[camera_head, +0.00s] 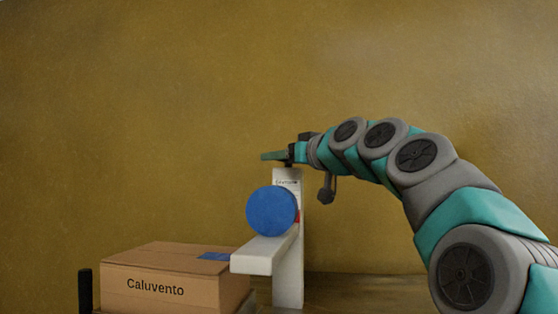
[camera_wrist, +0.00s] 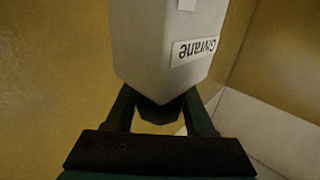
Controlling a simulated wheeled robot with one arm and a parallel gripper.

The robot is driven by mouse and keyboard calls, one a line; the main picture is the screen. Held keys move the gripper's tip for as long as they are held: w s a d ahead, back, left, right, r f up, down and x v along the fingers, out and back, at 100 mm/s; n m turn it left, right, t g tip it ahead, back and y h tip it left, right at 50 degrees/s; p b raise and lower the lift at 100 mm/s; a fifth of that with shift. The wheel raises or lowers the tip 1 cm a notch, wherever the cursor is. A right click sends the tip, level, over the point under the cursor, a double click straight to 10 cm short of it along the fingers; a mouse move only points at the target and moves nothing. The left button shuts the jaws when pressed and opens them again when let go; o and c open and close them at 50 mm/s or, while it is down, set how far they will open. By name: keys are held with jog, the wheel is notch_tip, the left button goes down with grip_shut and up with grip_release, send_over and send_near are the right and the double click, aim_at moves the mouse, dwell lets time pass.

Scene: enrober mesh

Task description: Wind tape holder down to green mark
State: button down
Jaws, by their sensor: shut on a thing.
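A white upright column (camera_head: 287,290) with a small label stands beside the box. A white tape holder arm (camera_head: 262,252) juts forward from it, with a round blue disc (camera_head: 271,211) just above. A small red patch (camera_head: 298,216) shows at the column's right edge; no green mark is visible. My gripper (camera_head: 277,156) is at the column's top. In the wrist view my gripper (camera_wrist: 160,100) is shut on a dark knob (camera_wrist: 158,111) at the end of the white column (camera_wrist: 150,50), whose label appears upside down.
A brown cardboard box (camera_head: 160,288) marked Caluvento, with a blue patch on top, stands left of the column. A dark upright post (camera_head: 85,290) is at its left. A plain ochre wall (camera_head: 150,120) is behind. The space above the box is clear.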

jog(key=shift+c, duration=1.4)
grip_release()
jog(key=shift+s, duration=0.1)
jog(key=b+v, duration=0.1)
jog(key=v, duration=0.6)
jog(key=shift+s+d, duration=0.25)
